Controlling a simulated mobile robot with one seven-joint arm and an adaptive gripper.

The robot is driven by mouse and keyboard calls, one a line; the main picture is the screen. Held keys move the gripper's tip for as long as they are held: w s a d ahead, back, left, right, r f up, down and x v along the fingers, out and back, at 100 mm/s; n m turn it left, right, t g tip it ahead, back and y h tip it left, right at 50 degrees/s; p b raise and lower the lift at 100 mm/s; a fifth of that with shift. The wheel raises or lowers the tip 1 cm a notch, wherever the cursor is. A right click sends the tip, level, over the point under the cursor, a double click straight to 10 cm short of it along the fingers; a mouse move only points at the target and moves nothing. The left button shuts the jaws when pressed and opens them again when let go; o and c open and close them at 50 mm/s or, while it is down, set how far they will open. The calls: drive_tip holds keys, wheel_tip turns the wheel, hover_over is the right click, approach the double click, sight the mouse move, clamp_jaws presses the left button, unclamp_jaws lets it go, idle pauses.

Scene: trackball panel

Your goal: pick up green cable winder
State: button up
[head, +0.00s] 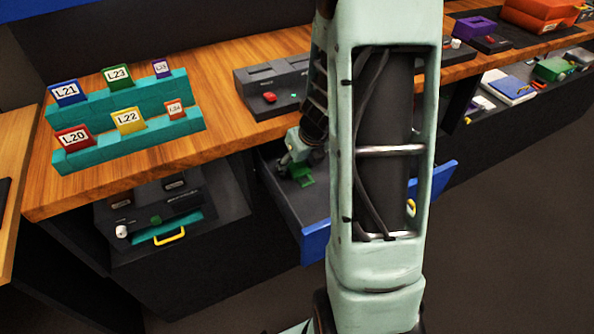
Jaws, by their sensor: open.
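The green cable winder (306,181) lies on the floor of an open dark drawer with a blue front (315,244). My gripper (292,163) is low in the drawer, pointing down at the upper left of the winder. It is open. In this view its fingers are close to the winder or overlap it; I cannot tell whether they touch it. My own arm hides the middle of the drawer and much of its front.
The wooden counter (225,78) runs above the drawer. Two teal racks (130,139) with labelled cards stand on its left. A dark box with a red button (270,97) stands by my arm. A dark unit with a yellow handle (170,237) sits below the counter.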

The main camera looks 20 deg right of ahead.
drive_tip(key=c, duration=1.2)
drive_tip(key=shift+c, duration=0.2)
drive_tip(key=shift+r, duration=0.2)
